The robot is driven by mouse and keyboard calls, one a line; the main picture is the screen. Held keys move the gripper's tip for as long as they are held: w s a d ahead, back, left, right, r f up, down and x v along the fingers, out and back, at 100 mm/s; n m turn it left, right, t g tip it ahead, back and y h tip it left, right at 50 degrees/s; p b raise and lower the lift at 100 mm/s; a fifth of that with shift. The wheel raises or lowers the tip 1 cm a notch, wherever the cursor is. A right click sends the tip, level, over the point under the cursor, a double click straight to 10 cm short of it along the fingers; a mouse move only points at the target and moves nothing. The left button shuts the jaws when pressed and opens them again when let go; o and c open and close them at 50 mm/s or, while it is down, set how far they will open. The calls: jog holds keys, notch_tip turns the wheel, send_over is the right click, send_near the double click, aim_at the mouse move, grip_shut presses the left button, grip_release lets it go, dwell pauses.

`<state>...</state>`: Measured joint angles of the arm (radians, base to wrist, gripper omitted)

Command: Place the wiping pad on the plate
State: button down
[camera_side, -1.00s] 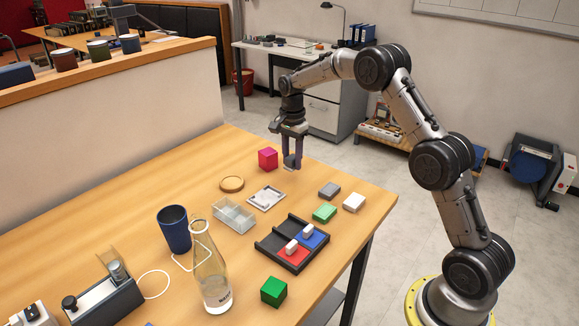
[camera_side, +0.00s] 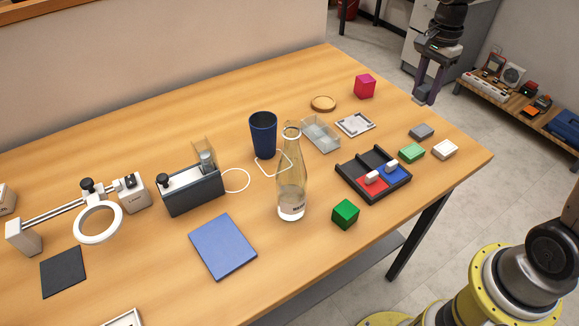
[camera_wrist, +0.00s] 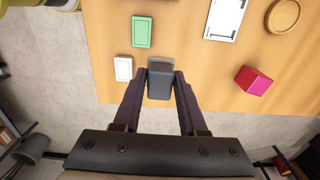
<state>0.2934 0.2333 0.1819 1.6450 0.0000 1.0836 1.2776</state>
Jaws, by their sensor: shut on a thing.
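My gripper (camera_wrist: 162,80) is shut on a dark grey block-shaped pad (camera_wrist: 159,88). In the side view my gripper (camera_side: 426,92) is above the table's far right edge, to the right of the magenta cube, and the held pad is hardly distinguishable. A grey block (camera_side: 421,131) lies on the table, and in the wrist view it seems partly hidden behind the held pad. Which plate is meant is unclear: a pale square plate with a raised frame (camera_side: 355,124), a flat blue plate (camera_side: 222,246) and a dark flat square (camera_side: 63,271) all lie on the table.
A green block (camera_side: 411,153) and a white block (camera_side: 445,149) lie near the grey one. A magenta cube (camera_side: 365,86), round wooden coaster (camera_side: 323,103), clear tray (camera_side: 321,134), black tray (camera_side: 374,175), glass bottle (camera_side: 292,185), blue cup (camera_side: 263,135) and green cube (camera_side: 345,214) stand around.

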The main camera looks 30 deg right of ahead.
notch_tip(320, 180, up, 12)
jog(key=w+a+n, duration=0.1)
jog(key=a+n, duration=0.8)
jog(key=a, duration=1.3)
jog(key=s+a+n, duration=0.5)
jog(key=s+a, duration=0.1)
jog(key=a, duration=0.5)
jog(key=s+a+n, duration=0.4)
jog(key=s+a, duration=0.2)
jog(key=a, duration=0.4)
send_over(221, 244)
jog(key=f, duration=1.3)
jog(key=d+f, duration=0.1)
jog(key=f, duration=0.5)
jog(key=shift+s+f, duration=0.3)
jog(key=shift+s, duration=0.05)
jog(key=shift+w+a+f, duration=0.3)
jog(key=shift+a+f, duration=0.1)
jog(key=shift+f, duration=1.75)
